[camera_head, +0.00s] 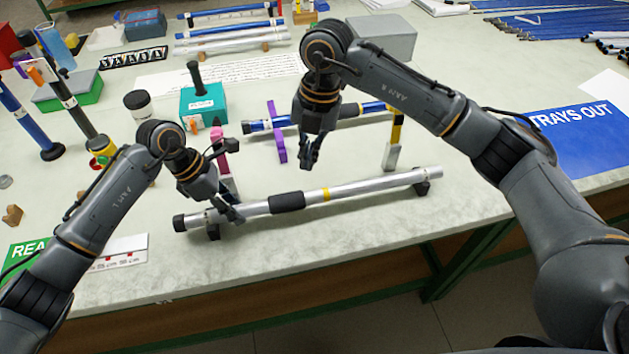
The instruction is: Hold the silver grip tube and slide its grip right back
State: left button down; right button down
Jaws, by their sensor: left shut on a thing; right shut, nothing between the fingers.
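The silver grip tube (372,184) lies across dark rests near the front edge of the table, slanting up to the right. It has a black end cap at its left end. Its black grip (287,202) sits left of the tube's middle, with a yellow band (325,194) just to its right. My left gripper (232,214) is shut on the tube between the end cap and the grip; its fingers partly hide the tube there. My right gripper (311,163) is shut and empty, above the table behind the grip, apart from the tube.
A blue tube (346,111) lies on purple and yellow stands behind my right gripper. A teal box (203,104) stands behind my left arm. A blue sign (585,135) lies at the right. The table in front of the tube is clear up to its edge.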

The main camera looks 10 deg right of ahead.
aim_at(270, 200)
jog(key=d+n+y, duration=0.1)
jog(key=d+n, duration=0.3)
jog(key=n, duration=0.8)
jog(key=d+n+y, duration=0.2)
jog(key=d+n, duration=0.3)
jog(key=n, duration=0.6)
jog(key=x, duration=0.9)
jog(key=shift+w+a+f, duration=0.1)
jog(key=shift+a+f, duration=0.1)
jog(key=shift+f, duration=0.1)
jog(key=a, duration=0.2)
jog(key=shift+a+r, duration=0.15)
jog(key=shift+a, duration=0.65)
jog(key=a, duration=0.9)
jog(key=shift+s+a+r, duration=0.1)
jog(key=shift+s+a, duration=0.2)
jog(key=shift+s, duration=0.05)
jog(key=shift+w, duration=0.15)
jog(key=shift+d+f+h, duration=0.25)
jog(key=shift+d+h, duration=0.05)
